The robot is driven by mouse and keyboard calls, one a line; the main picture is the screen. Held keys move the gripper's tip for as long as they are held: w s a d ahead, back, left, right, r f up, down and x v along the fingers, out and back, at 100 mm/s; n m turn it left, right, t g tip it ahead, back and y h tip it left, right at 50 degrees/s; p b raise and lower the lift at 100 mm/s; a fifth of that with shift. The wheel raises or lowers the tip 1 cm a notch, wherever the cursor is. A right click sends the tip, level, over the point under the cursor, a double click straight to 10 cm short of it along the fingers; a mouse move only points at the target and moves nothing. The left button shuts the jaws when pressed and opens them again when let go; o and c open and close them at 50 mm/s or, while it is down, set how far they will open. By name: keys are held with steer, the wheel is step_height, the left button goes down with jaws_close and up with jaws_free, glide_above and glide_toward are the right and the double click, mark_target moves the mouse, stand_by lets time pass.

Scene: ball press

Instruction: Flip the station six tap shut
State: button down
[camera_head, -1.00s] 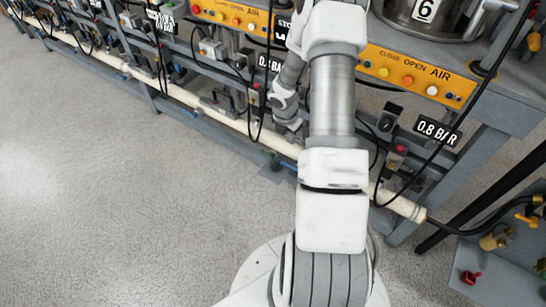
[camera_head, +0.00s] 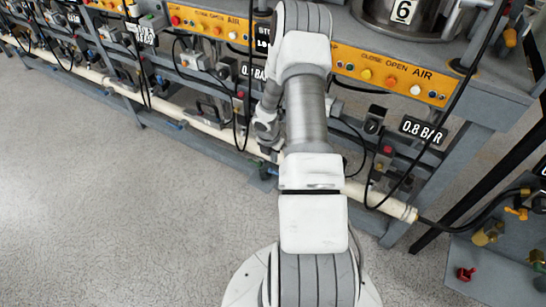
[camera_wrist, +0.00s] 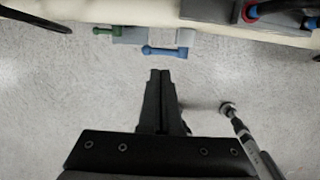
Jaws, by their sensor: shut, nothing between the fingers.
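My gripper (camera_wrist: 160,76) is shut and empty in the wrist view, its fingertips pointing toward a blue lever handle (camera_wrist: 165,51). The handle lies crosswise just beyond the tips, with a small gap in the picture. It sits by a grey block (camera_wrist: 130,36) below the pipe, and a green lever (camera_wrist: 104,31) is to its left. In the head view the station marked 6 (camera_head: 403,10) is at the top right. I cannot tell from a label which lever is the station six tap.
A cream pipe (camera_head: 215,126) runs low along the benches; it also crosses the top of the wrist view (camera_wrist: 140,10). Black hoses hang around it. A red-handled tap (camera_head: 466,273) and a yellow one (camera_head: 517,212) are at right. The floor (camera_head: 100,220) at left is clear.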

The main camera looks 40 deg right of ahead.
step_height(320, 180, down, 9)
steer(key=d+b, duration=0.1)
steer(key=b, duration=0.2)
steer(key=shift+w+d, duration=0.35)
